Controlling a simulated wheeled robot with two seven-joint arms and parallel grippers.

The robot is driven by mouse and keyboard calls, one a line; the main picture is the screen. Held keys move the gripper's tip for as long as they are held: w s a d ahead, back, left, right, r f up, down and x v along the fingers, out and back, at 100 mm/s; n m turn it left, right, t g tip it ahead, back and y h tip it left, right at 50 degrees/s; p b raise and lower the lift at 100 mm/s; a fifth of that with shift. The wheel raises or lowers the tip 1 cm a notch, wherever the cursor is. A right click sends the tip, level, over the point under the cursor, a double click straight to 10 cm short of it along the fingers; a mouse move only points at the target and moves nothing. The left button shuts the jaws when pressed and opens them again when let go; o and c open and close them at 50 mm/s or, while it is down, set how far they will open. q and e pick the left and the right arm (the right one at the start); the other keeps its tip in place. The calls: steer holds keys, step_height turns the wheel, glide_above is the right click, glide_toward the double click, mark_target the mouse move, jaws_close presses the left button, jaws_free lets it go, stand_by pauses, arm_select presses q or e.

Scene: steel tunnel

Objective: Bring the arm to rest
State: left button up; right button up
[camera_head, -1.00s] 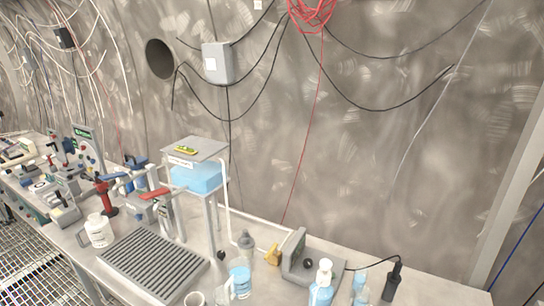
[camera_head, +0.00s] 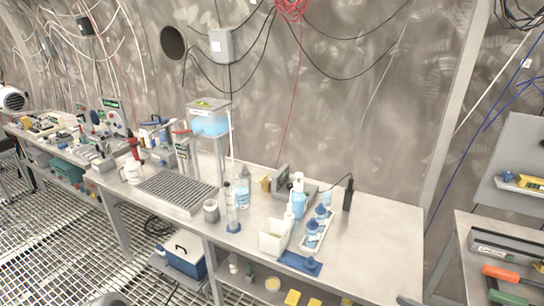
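Neither of my grippers shows in the head view. A dark rounded shape (camera_head: 108,299) at the bottom left edge and a small grey one at the bottom right edge are cut off, and I cannot tell what they are. The steel workbench (camera_head: 380,212) fills the middle of the view and no arm is over it.
The bench holds a ribbed drain tray (camera_head: 176,190), a blue water tank (camera_head: 210,122), a white container (camera_head: 273,238), a blue-capped bottle rack (camera_head: 318,230) and pump bottles. A blue cooler (camera_head: 184,256) sits below. A tool table (camera_head: 480,240) stands right, past a gap. Grated floor lies left.

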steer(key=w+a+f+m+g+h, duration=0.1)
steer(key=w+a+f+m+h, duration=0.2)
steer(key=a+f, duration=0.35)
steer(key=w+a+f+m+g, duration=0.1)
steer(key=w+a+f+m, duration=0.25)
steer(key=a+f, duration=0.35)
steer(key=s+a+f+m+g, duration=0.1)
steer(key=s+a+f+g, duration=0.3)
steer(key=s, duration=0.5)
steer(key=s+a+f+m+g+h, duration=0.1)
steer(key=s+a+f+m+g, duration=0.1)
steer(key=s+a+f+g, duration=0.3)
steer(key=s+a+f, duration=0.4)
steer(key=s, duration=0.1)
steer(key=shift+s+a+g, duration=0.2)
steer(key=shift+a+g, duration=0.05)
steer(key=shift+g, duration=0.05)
